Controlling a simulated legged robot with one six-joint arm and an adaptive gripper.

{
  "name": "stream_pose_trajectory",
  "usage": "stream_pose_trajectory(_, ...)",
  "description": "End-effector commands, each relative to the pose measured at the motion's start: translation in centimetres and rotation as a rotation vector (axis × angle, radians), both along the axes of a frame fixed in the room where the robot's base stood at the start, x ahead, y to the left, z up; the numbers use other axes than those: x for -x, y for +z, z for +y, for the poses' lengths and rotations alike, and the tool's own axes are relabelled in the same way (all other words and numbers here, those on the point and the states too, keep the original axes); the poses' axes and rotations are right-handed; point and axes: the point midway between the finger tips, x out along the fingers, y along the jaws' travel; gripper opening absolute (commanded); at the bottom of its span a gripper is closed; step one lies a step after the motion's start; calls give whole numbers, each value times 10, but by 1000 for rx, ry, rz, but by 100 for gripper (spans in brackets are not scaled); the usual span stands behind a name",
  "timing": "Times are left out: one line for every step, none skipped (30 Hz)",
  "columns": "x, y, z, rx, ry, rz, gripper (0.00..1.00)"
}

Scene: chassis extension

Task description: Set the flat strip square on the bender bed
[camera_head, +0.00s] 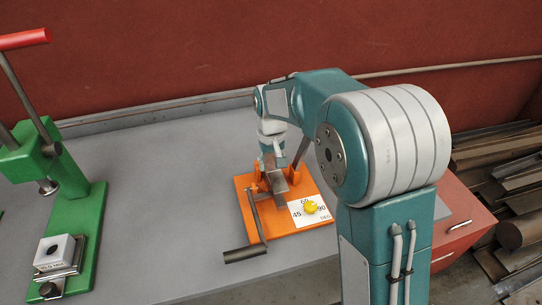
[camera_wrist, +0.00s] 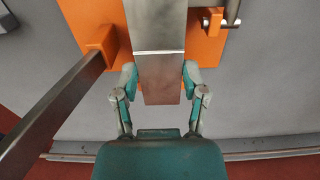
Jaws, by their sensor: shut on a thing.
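The flat strip (camera_wrist: 162,85) is a bare metal bar that runs up and down the middle of the wrist view. My gripper (camera_wrist: 160,80) is shut on it, with one finger at each long edge near the strip's lower end. The strip also shows in the head view (camera_head: 275,176), over the orange bender (camera_head: 285,236). A thin bright line crosses the strip in the wrist view. In the head view my gripper is partly hidden behind the bender parts. I cannot tell whether the strip touches the bed or is quite square.
A long grey bar (camera_wrist: 60,110) rises from an orange block left of the strip. The bender has a handle (camera_head: 245,253) and a 45-60-90 degree plate with a yellow knob (camera_head: 311,207). A green press (camera_head: 75,200) stands left. Grey table between is clear. A red cabinet (camera_head: 462,225) stands right.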

Motion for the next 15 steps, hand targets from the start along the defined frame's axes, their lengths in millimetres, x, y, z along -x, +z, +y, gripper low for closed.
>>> stream_pose_trajectory(0, -4, 0, 0, 0, 1, 0)
stream_pose_trajectory(0, -6, 0, 0, 0, 1, 0)
stream_pose_trajectory(0, -8, 0, 0, 0, 1, 0)
stream_pose_trajectory(0, -10, 0, 0, 0, 0, 0)
stream_pose_trajectory(0, -11, 0, 0, 0, 0, 0)
stream_pose_trajectory(0, -13, 0, 0, 0, 0, 0)
stream_pose_trajectory(0, -14, 0, 0, 0, 0, 0)
stream_pose_trajectory(0, -14, 0, 0, 0, 0, 0)
stream_pose_trajectory(0, -15, 0, 0, 0, 0, 0)
stream_pose_trajectory(0, -15, 0, 0, 0, 0, 0)
stream_pose_trajectory(0, -15, 0, 0, 0, 0, 0)
stream_pose_trajectory(0, -15, 0, 0, 0, 0, 0)
stream_pose_trajectory(0, -15, 0, 0, 0, 0, 0)
stream_pose_trajectory(0, -15, 0, 0, 0, 0, 0)
stream_pose_trajectory(0, -15, 0, 0, 0, 0, 0)
